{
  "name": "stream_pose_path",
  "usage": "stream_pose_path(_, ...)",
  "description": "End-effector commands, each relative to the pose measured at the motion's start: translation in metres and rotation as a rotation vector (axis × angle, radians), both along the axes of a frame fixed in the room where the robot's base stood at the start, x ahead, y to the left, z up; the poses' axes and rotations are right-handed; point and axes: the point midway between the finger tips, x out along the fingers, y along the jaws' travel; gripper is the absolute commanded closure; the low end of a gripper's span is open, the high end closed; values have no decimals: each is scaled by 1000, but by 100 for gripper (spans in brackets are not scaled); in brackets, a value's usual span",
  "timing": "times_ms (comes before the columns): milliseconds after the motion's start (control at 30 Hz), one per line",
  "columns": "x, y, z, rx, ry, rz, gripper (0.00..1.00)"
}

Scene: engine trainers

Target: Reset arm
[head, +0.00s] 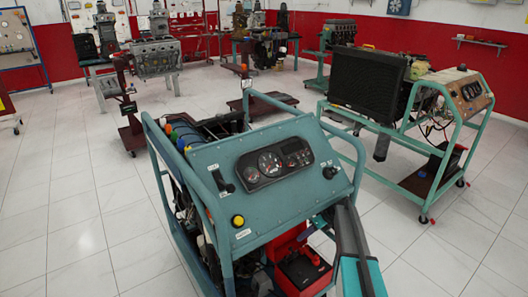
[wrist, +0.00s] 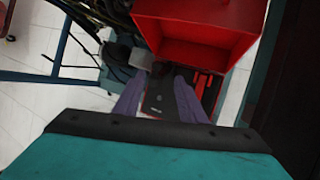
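My gripper (wrist: 160,85) shows in the wrist view with its two greyish-purple fingers spread apart. A black, box-like part (wrist: 163,98) with red at its side shows between and beyond the fingertips. I cannot tell whether the fingers touch it. Just beyond is an open red box (wrist: 195,35), which also shows low inside the near engine trainer in the head view (head: 287,243). In the head view my arm's dark and teal links are at the trainer's right front corner. My fingers cannot be made out there.
The near trainer's teal panel (head: 262,165) with gauges and its tube frame stand close around my arm. A second trainer with a black radiator (head: 368,82) stands at the right. White tiled floor (head: 425,265) is open between and in front of them.

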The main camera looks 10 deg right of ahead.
Motion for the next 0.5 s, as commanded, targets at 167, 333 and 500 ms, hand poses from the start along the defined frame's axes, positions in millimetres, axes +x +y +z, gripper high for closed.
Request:
stream_pose_path(167, -13, 9, -9, -17, -10, 54, 63)
stream_pose_path(333, -45, 28, -30, -55, -33, 186, 63)
stream_pose_path(500, -92, 54, -58, -104, -72, 397, 63)
